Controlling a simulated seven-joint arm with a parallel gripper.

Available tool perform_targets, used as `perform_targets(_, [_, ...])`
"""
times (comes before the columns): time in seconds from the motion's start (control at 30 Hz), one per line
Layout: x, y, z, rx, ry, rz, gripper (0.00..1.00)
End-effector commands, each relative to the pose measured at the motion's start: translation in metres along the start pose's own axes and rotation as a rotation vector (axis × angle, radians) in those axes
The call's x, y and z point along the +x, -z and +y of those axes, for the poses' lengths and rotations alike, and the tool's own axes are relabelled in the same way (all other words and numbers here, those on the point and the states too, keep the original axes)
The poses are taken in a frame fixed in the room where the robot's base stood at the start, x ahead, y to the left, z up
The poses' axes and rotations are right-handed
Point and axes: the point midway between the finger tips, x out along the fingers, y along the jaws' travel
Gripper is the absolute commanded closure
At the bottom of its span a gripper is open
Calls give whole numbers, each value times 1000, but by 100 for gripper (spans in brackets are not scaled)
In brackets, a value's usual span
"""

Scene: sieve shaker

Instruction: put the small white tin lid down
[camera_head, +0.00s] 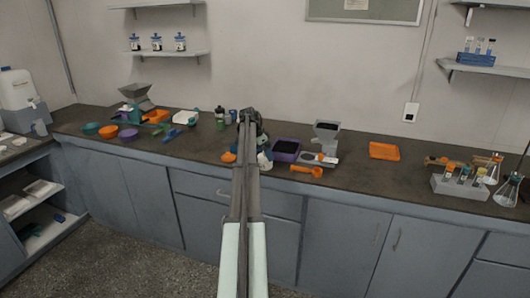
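My arm reaches away from the camera over the counter, and my gripper (250,116) is at its far end, near the middle of the counter. The gripper is small and dark here, and my arm hides much of it, so its fingers cannot be made out. I cannot pick out a small white tin lid for certain. A small white and blue object (265,159) shows on the counter just right of my arm; what it is cannot be told. Whether anything is held in the gripper is hidden.
Right of my arm are a purple box (286,151), a grey hopper device (326,138), an orange scoop (307,171) and an orange tray (384,151). Glass flasks (507,190) stand far right. Bowls, a white tray (185,117) and a green machine (137,104) stand left. Bare counter surrounds the orange tray.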

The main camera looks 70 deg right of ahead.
Motion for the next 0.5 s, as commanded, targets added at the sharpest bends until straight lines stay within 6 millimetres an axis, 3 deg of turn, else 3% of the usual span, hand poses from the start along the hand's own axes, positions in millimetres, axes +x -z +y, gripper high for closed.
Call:
perform_targets(0.2, [0, 0, 0, 0, 0, 0, 0])
perform_targets(0.5, [-4, 2, 0, 0, 1, 0, 0])
